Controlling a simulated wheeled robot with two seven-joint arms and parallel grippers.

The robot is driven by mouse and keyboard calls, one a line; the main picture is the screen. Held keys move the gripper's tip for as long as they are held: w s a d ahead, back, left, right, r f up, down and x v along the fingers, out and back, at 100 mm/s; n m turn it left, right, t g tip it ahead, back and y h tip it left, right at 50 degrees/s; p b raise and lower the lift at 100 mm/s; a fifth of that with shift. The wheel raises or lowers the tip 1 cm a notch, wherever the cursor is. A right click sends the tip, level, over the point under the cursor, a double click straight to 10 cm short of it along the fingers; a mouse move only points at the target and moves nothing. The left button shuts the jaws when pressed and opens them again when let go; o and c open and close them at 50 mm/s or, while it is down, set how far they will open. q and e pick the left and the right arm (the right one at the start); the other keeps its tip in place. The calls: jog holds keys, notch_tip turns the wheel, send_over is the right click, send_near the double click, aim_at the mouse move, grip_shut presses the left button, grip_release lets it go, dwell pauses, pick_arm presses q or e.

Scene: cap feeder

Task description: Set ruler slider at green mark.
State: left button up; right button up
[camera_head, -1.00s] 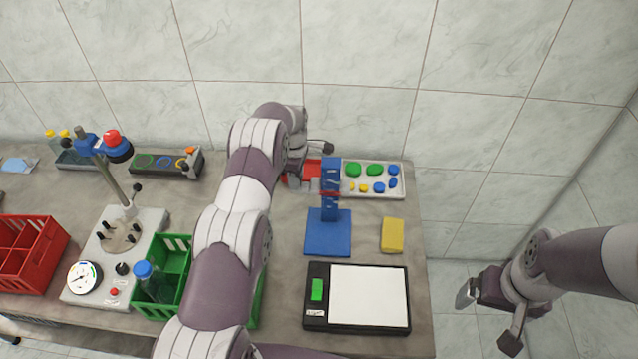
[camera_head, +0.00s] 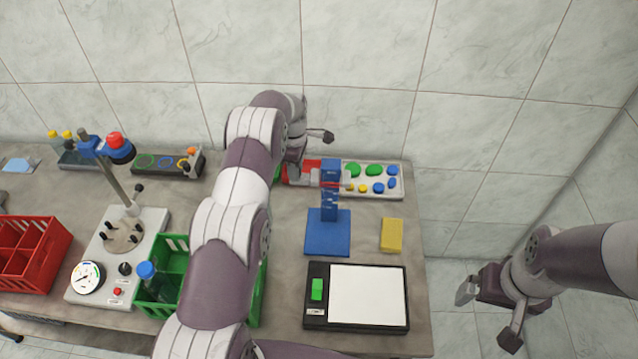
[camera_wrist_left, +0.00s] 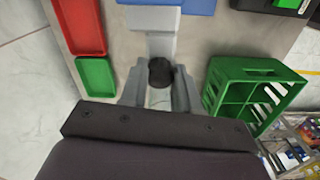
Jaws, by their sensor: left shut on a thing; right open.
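The ruler stand is a blue upright post (camera_head: 330,205) on a flat blue base (camera_head: 328,236) in the head view. A thin red line crosses the post in its upper half. My left gripper (camera_head: 310,177) is at the post's left side. In the left wrist view its fingers (camera_wrist_left: 158,78) are shut on a round black knob (camera_wrist_left: 160,70), at the end of a grey bar (camera_wrist_left: 153,38) leading to the blue stand. The green mark cannot be made out. My right gripper (camera_head: 488,312) is open and empty, off the table's right side.
A tray of green, blue and yellow caps (camera_head: 380,195) lies behind the post. A yellow block (camera_head: 392,235) and a white-topped panel (camera_head: 367,297) lie to the right and front. A green crate (camera_head: 174,254) stands left of my left arm, and it shows in the wrist view (camera_wrist_left: 220,95).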

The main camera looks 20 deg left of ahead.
pick_arm(q)
jog(key=o, duration=0.8)
jog(key=shift+o, duration=0.2)
notch_tip(320, 180, up, 8)
jog(key=p, duration=0.7)
jog(key=shift+r+p, duration=0.15)
jog(key=shift+p, duration=0.25)
jog(key=shift+f, duration=0.2)
